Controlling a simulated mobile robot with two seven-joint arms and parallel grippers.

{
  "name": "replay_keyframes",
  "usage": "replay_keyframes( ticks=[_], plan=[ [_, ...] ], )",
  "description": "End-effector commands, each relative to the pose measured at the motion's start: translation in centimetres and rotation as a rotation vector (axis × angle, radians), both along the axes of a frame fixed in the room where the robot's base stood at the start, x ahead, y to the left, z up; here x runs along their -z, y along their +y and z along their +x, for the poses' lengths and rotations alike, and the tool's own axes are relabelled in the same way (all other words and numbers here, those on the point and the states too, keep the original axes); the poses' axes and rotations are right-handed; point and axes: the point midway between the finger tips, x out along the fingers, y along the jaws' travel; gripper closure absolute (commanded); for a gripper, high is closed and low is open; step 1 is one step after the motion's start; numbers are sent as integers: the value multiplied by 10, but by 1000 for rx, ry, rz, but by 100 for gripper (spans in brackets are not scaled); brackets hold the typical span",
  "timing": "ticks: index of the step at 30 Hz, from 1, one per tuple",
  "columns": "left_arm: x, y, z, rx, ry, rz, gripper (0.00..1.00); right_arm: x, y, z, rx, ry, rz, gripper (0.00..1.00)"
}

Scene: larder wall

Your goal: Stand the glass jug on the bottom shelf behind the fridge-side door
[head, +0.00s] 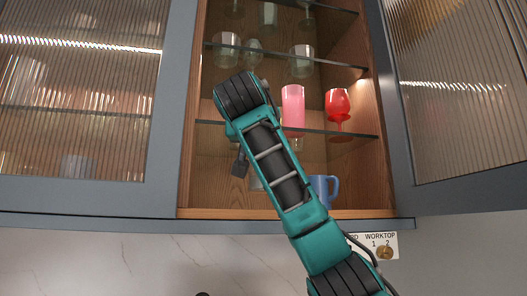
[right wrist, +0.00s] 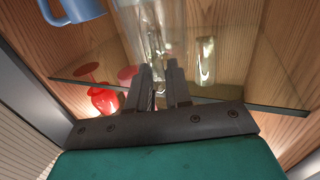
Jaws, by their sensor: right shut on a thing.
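My right gripper (right wrist: 160,75) is shut on a clear glass thing, which looks like the glass jug (right wrist: 152,35), in the right wrist view. In the head view my right arm reaches up into the open cabinet bay; a dark part of the gripper (head: 240,164) shows left of it, below the lower glass shelf. A small piece of clear glass (head: 256,183) shows behind the arm, low in the bay; the arm hides the rest. I cannot tell whether the jug touches the bottom shelf (head: 235,212). My left gripper is not in view.
A blue mug (head: 323,188) stands on the bottom shelf, right of the arm. A pink tumbler (head: 293,105) and red goblet (head: 338,104) stand on the glass shelf above. The ribbed right door (head: 460,90) is open. A label (head: 372,242) reading "WORKTOP" is below.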

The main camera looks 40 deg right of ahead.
Motion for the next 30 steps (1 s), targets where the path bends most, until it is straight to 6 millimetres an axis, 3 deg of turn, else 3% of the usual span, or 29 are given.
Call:
replay_keyframes(
  ticks=[11,20,30],
  plan=[
    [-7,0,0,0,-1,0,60,-3,-19,14,1,-3,-2,100],
    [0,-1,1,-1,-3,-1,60,32,-19,14,1,-5,-4,100],
    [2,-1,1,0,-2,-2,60,35,-18,14,-1,-6,-3,100]
  ],
)
